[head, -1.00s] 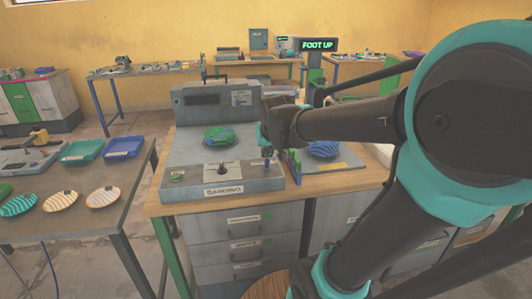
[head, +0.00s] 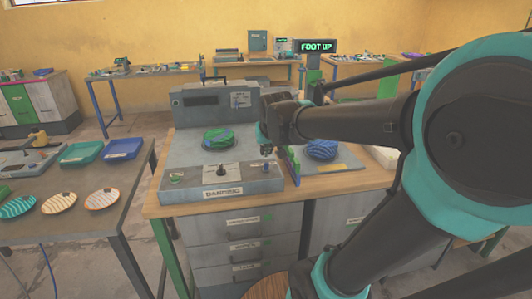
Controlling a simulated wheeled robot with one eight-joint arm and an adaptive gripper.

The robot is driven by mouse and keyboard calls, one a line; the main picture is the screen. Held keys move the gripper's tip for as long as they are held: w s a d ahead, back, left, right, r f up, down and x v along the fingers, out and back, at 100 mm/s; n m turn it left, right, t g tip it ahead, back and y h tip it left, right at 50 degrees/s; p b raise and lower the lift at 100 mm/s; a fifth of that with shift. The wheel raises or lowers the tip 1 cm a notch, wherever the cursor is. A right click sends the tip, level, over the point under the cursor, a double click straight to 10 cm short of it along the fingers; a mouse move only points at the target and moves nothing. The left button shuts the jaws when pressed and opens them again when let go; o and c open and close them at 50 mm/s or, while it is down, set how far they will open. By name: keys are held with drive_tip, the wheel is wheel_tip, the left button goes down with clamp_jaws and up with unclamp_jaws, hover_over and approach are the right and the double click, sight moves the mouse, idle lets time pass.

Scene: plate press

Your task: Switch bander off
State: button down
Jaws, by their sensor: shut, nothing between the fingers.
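The bander is a grey machine labelled BANDING (head: 224,191) on the wooden bench, with a raised back panel (head: 190,115). A black knob or switch (head: 221,170) stands in the middle of its front strip, and a small green control (head: 177,179) sits at the strip's left end. A green and blue striped plate (head: 219,138) lies on its bed. My gripper (head: 267,152) points down over the right end of the front strip, shut and empty, to the right of the black knob. Whether it touches the strip is unclear.
A table at left holds several plates (head: 60,202) and blue-green trays (head: 122,148). My arm covers the right side.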

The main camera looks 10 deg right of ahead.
drive_tip(key=w, duration=0.1)
drive_tip(key=w+r, duration=0.1)
drive_tip(key=w, duration=0.1)
drive_tip(key=shift+w+r, duration=0.15)
drive_tip(key=shift+r, duration=0.15)
drive_tip(key=s+v, duration=0.1)
drive_tip(key=v, duration=0.8)
drive_tip(key=shift+s, duration=0.3)
drive_tip(key=shift+s+f, duration=0.1)
drive_tip(key=shift+f, duration=0.05)
